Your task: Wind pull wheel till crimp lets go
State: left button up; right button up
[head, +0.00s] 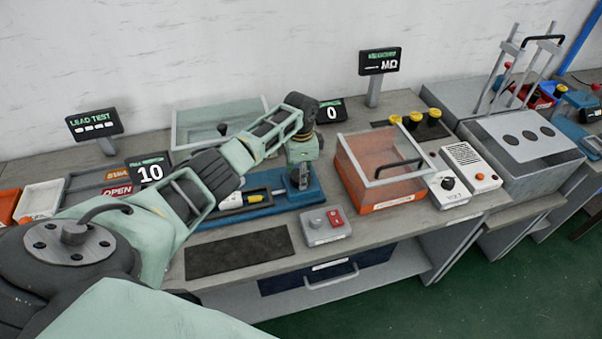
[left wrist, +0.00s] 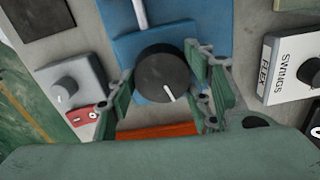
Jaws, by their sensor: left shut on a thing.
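The pull wheel (left wrist: 163,72) is a black knob with a white pointer mark, set on the blue pull fixture (left wrist: 120,20) in the left wrist view. My left gripper (left wrist: 162,95) has a green-black finger on each side of the wheel and is shut on it. In the head view my left gripper (head: 300,176) points down at the right end of the blue fixture (head: 318,192) and hides the wheel. The crimp is too small to make out. A yellow-handled tool lies in the tray on the fixture. My right gripper is not in view.
A pull display (head: 150,172) reads 10; another display (head: 332,111) reads 0. An orange clear-lidded box (head: 378,172) stands to the right. A dark mat (head: 238,252) lies bare at the front.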

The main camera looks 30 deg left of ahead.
pick_arm(q)
jog(key=m, duration=0.5)
jog(key=shift+s+f+m, duration=0.15)
jog(key=shift+m, duration=0.25)
jog(key=shift+m+b, duration=0.3)
jog(key=shift+m, duration=0.4)
jog(key=o, duration=1.1)
jog(key=shift+s, duration=0.1)
jog(key=shift+a+r, duration=0.1)
jog(key=shift+r, duration=0.6)
notch_tip(320, 180, up, 11)
jog(key=shift+f, duration=0.1)
